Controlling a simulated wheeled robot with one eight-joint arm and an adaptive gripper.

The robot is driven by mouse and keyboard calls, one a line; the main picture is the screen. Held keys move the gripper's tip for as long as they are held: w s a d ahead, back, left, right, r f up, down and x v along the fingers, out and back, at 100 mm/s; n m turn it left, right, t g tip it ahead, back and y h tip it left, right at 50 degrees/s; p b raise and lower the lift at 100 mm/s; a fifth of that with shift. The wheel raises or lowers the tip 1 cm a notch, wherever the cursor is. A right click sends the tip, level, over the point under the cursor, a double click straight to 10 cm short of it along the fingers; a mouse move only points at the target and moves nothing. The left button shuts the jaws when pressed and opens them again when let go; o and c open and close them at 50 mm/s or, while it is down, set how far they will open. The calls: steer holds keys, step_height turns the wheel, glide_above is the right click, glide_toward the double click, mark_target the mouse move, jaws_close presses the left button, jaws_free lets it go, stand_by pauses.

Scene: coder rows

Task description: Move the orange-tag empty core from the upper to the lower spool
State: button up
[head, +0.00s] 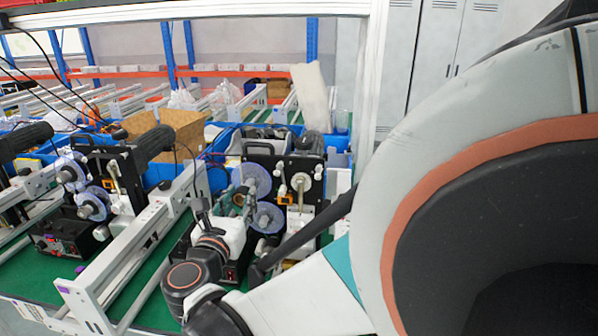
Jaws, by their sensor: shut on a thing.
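My gripper (237,203) is in front of and left of the two spools, small and partly hidden by my own wrist. It is shut on a small brownish-orange ring, which looks like the empty core (239,200). The core appears apart from the lower spool's hub, but its depth from the upper spool is hard to tell.
A second coder with its own pale discs (92,205) stands at the left. A grey metal rail (135,250) runs between the two machines. A cardboard box (172,135) and blue bins are behind. My own arm blocks the right side.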

steer(key=shift+s+a, duration=0.2)
steer(key=shift+s, duration=1.15)
steer(key=shift+f, duration=0.1)
